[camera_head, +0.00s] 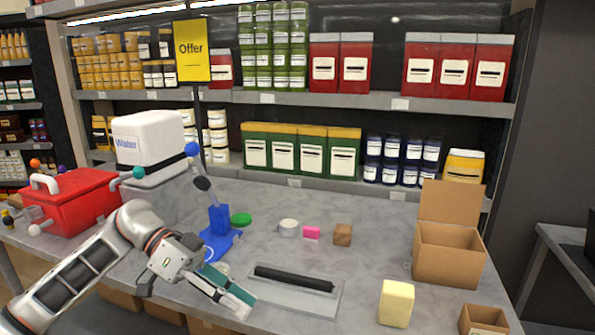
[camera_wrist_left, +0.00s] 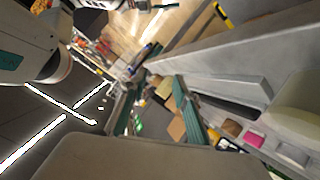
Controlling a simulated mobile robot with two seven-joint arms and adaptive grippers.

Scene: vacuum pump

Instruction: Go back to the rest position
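The task names no object, only my rest position. My left arm comes in from the lower left in the head view. Its gripper (camera_head: 232,297) hangs over the front of the grey table, left of a grey tray-like plate (camera_head: 318,300) with a black bar. A teal finger shows there. In the left wrist view two teal fingers (camera_wrist_left: 158,105) stand apart with nothing held between them. My right gripper is not in view.
A blue stand (camera_head: 219,238) is just behind the left gripper. A red box (camera_head: 75,205) and white container (camera_head: 148,140) stand left. A yellow block (camera_head: 396,303) and open cardboard box (camera_head: 448,255) stand right. Stocked shelves (camera_head: 350,99) rise behind.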

